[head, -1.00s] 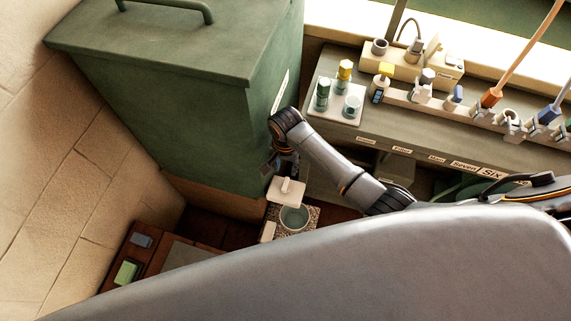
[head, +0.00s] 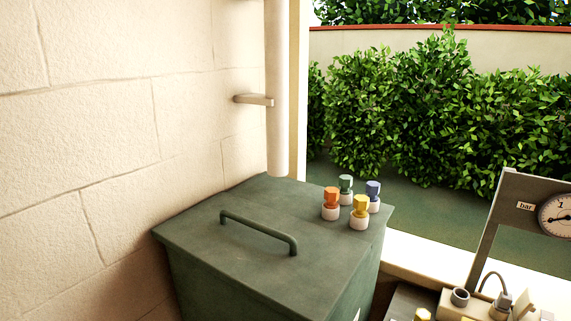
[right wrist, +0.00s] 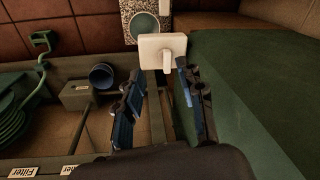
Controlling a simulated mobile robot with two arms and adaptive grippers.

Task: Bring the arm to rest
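My right gripper (right wrist: 155,95) shows in the right wrist view with its two dark, blue-padded fingers spread apart and nothing held between them. A small white block with a short lever (right wrist: 160,48) is just beyond the fingertips, close to the right-hand finger. I cannot tell from this view whether they touch. Neither gripper shows in the head view, and my left gripper is in no view.
A green lidded bin (head: 255,240) stands by the stone wall (head: 90,150), with several coloured-cap bottles (head: 359,212) on its lid. A pressure gauge (head: 558,217) is at right. A green hose coil (right wrist: 18,110) and a round basin (right wrist: 144,27) show in the wrist view.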

